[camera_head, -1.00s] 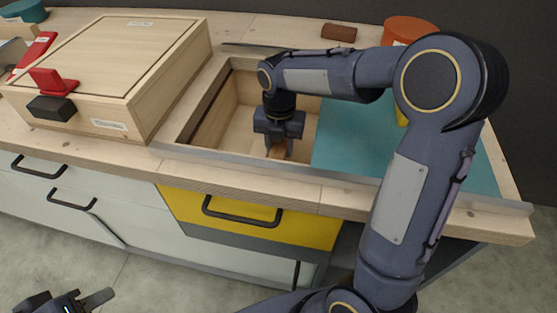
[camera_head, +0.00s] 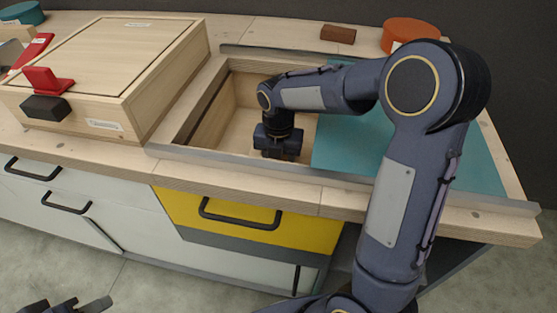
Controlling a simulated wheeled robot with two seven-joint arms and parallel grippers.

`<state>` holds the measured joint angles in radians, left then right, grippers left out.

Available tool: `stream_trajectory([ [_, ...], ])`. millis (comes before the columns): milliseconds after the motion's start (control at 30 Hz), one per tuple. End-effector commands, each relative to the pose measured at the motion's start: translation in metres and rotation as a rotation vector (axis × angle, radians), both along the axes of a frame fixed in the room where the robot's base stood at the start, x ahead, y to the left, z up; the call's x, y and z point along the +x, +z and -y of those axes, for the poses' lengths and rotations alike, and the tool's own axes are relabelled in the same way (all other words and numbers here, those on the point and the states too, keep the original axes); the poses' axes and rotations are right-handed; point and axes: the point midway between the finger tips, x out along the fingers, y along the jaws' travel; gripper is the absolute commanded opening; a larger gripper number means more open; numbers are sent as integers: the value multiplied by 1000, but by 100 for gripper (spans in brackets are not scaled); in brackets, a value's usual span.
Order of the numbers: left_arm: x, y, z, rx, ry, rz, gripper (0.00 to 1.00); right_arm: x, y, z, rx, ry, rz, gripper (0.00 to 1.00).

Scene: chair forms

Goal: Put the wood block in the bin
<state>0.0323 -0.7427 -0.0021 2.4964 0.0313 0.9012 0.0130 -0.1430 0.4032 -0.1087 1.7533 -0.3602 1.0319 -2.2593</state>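The bin (camera_head: 222,115) is a sunken, light-wood compartment in the counter. My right gripper (camera_head: 279,155) points down inside it, near its front right. Its fingertips are hidden behind the front rim, so I cannot see whether they are open or shut. The wood block, seen between these fingers a second earlier, is now hidden low in the bin. My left gripper (camera_head: 68,306) is at the bottom left edge, below the counter, partly cut off and apart from everything.
A wooden box with a red latch (camera_head: 48,80) stands left of the bin. A teal mat (camera_head: 345,150) lies to the right, partly behind my arm. A dark brown block (camera_head: 338,34) and an orange round container (camera_head: 409,34) are at the back. A yellow drawer (camera_head: 250,222) is below.

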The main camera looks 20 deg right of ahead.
Motion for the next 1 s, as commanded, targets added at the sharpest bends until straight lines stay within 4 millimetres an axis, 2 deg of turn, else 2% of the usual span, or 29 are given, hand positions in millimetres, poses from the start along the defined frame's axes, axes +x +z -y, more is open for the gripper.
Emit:
stream_trajectory([
  [167, 0, 5, 0, 0, 0, 0, 36, 0, 11, 0, 0, -1, 1, 45],
  [500, 0, 30, 0, 0, 0, 0, 36, 1, 82, 0, 1, -1, 4, 45],
  [700, 0, 39, 0, 0, 0, 0, 36, 1, 113, 0, 0, 0, 2, 45],
  [1000, 0, 41, 0, 0, 0, 0, 36, 0, 124, 0, -1, 0, 1, 45],
])
